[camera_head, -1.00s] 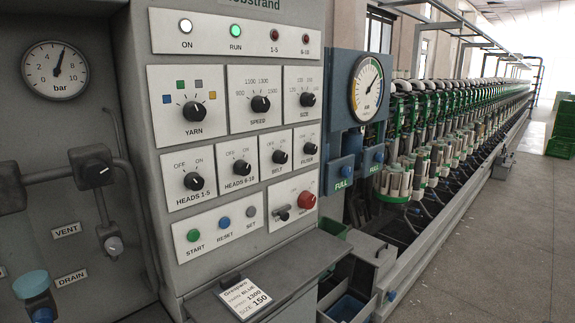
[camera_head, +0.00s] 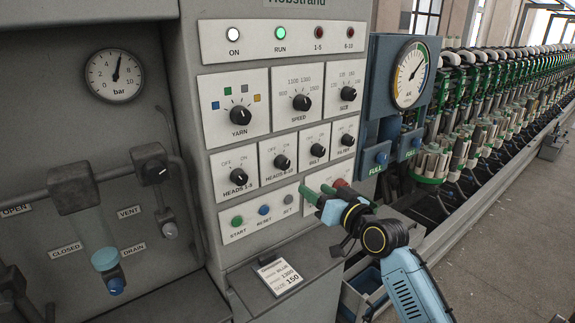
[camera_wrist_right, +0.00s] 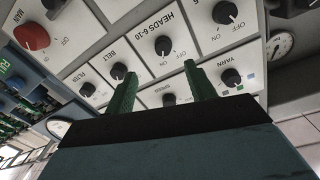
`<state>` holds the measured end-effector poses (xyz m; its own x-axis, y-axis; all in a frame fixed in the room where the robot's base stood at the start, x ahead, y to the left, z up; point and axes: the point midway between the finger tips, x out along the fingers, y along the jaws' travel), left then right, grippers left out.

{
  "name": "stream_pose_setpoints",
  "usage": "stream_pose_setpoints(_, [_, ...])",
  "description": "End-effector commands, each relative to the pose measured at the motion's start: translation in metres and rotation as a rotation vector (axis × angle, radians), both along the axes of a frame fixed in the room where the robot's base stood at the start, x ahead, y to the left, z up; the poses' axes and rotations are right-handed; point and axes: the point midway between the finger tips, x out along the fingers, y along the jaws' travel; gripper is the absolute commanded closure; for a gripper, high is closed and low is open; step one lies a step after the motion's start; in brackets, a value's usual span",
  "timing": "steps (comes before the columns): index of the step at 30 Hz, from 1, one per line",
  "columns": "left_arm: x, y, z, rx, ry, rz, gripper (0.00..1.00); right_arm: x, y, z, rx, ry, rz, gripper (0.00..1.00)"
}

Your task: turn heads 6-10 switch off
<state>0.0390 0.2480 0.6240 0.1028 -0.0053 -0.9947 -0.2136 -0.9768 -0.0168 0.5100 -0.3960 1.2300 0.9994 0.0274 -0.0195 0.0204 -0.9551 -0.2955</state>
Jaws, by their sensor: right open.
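The heads 6-10 switch (camera_head: 282,162) is a round black knob on a white plate, between the heads 1-5 switch (camera_head: 238,177) and the belt switch (camera_head: 318,150). OFF and ON are printed above it; its exact setting is too small to tell. In the right wrist view the heads 6-10 knob (camera_wrist_right: 163,46) lies beyond and between the fingertips. My right gripper (camera_head: 318,191) has green fingers, open and empty, in front of the panel. In the head view it is below and right of the knob, apart from it. My left gripper is not in view.
The yarn (camera_head: 240,116), speed (camera_head: 301,102) and filter (camera_head: 347,140) knobs are close by. The red main knob (camera_wrist_right: 32,37) is partly hidden by my gripper in the head view. A ledge with a card (camera_head: 280,275) juts out below. The RUN lamp (camera_head: 281,33) glows green.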

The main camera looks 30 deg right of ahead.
Motion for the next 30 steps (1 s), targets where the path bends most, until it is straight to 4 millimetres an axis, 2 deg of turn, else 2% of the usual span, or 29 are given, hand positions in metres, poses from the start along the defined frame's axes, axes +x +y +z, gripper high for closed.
stream_pose_setpoints(1, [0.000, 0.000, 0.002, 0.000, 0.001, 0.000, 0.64, 0.000, 0.000, 0.009, 0.000, -0.014, 0.003, 0.45])
stream_pose_setpoints(5, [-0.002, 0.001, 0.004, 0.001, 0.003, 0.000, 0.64, 0.011, 0.000, 0.014, 0.002, -0.024, 0.004, 0.45])
stream_pose_setpoints(21, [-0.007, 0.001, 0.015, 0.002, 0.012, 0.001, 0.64, 0.105, 0.003, 0.013, 0.002, -0.021, 0.003, 0.45])
stream_pose_setpoints(30, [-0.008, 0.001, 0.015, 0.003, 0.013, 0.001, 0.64, 0.130, 0.004, 0.011, 0.000, -0.020, 0.003, 0.45])
